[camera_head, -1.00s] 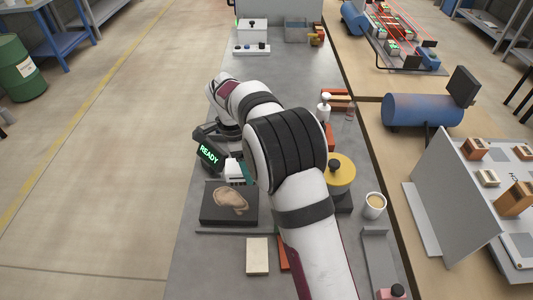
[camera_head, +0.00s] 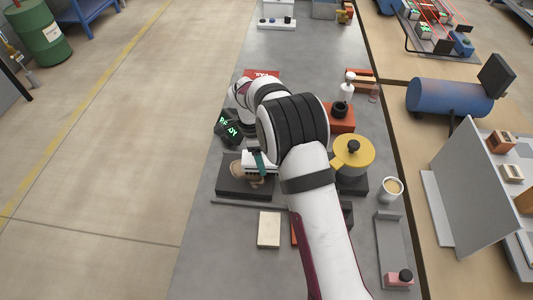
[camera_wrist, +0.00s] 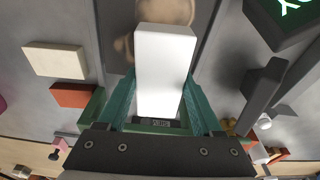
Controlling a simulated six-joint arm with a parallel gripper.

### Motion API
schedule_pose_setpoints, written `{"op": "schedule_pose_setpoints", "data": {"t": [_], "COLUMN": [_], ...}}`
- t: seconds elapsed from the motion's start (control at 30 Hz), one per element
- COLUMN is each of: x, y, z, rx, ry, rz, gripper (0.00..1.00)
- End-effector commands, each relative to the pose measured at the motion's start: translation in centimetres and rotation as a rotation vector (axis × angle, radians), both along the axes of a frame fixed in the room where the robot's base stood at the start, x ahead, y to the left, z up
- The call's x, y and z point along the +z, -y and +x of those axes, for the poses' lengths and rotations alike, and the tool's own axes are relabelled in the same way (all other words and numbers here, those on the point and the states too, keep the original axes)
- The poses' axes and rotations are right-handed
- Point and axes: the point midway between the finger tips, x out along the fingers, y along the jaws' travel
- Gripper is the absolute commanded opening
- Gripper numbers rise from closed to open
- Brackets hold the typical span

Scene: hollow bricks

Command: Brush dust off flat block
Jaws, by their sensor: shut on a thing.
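The flat block (camera_head: 230,190) is a dark slab on the grey bench, left of my arm in the head view. A tan dust patch (camera_head: 240,174) lies on its top, partly hidden by my gripper and the thing it holds. My gripper (camera_head: 257,164), with teal fingers, is over the slab's back part. In the wrist view my gripper (camera_wrist: 160,100) is shut on a white block-shaped piece, seemingly the brush (camera_wrist: 165,60). Its far end overlaps the dust patch (camera_wrist: 165,10) in the picture; whether it touches the slab (camera_wrist: 215,15) I cannot tell.
A cream brick (camera_head: 269,230) lies in front of the slab, with an orange brick (camera_head: 294,232) beside it. A yellow round container (camera_head: 353,160), a cup (camera_head: 391,188) and a grey tray (camera_head: 391,245) stand right of my arm. A dark READY display (camera_head: 228,127) is behind the slab.

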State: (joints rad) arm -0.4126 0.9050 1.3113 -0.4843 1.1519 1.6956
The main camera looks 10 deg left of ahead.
Motion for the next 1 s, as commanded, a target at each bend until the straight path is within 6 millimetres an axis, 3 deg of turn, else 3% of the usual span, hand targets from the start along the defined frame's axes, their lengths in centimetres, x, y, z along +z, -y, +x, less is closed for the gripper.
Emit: {"op": "schedule_pose_setpoints", "data": {"t": [1.0], "x": [1.3], "y": [-9.2], "z": [0.0], "rx": [0.002], "ry": [0.001], "rz": [0.0], "gripper": [0.23]}}
